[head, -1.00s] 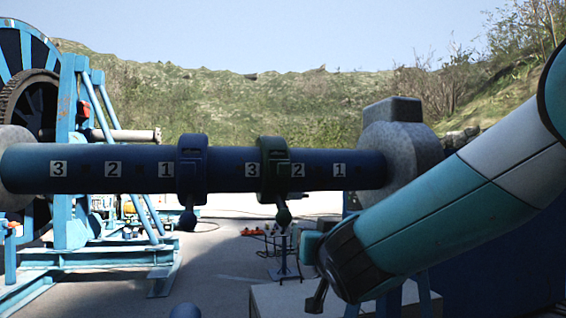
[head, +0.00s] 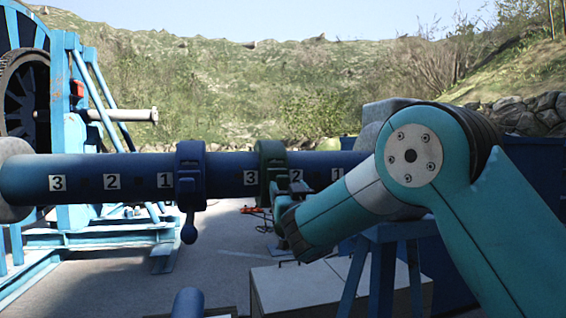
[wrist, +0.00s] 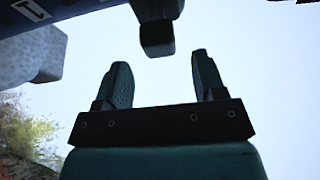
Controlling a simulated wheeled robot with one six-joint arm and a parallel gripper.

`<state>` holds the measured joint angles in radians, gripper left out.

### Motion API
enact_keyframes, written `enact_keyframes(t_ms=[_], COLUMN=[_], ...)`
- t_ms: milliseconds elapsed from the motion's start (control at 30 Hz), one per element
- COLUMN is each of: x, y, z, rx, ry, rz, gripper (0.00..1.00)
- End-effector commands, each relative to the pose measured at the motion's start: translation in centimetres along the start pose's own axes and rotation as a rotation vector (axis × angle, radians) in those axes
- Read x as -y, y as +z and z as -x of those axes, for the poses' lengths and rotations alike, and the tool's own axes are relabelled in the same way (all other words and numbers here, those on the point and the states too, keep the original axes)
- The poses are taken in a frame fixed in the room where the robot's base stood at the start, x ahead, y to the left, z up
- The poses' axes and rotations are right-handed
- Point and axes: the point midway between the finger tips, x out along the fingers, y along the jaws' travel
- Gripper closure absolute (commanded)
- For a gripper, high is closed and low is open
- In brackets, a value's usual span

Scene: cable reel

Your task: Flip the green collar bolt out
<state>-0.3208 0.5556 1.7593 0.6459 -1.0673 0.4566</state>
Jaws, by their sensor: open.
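The green collar (head: 271,165) sits around the dark blue bar (head: 105,178), between labels 3 and 2. Its bolt is mostly hidden behind my gripper (head: 284,214) in the head view. In the wrist view a dark block-ended part, seemingly the green collar's bolt (wrist: 157,32), hangs just beyond the fingertips, roughly in line with the gap. My gripper (wrist: 163,72) is open and empty there, with a finger on each side of the gap. It does not appear to touch the part.
A blue collar (head: 190,175) with a hanging ball-ended bolt (head: 189,230) sits left on the same bar. A pale box (head: 300,290) and blue stand (head: 385,262) are below my arm. A blue reel frame (head: 75,130) stands at left.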

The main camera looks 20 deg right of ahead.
Motion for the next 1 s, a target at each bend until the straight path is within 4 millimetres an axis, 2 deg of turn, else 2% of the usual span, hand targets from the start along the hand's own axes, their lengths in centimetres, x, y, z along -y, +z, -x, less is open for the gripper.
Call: enact_keyframes(t_ms=[33, 100, 300, 733, 1000], x=[-0.1, -0.1, -0.1, 0.0, 0.0], y=[-0.7, -0.6, -0.3, 0.1, 0.0], z=[-1.4, -2.5, -4.8, -5.5, -5.5], rx=[0.002, 0.002, 0.001, 0.001, 0.001], ry=[0.002, 0.002, 0.002, 0.001, 0.001], rz=[0.0, 0.0, 0.0, 0.0, 0.0], gripper=[0.36, 0.36, 0.36, 0.36, 0.98])
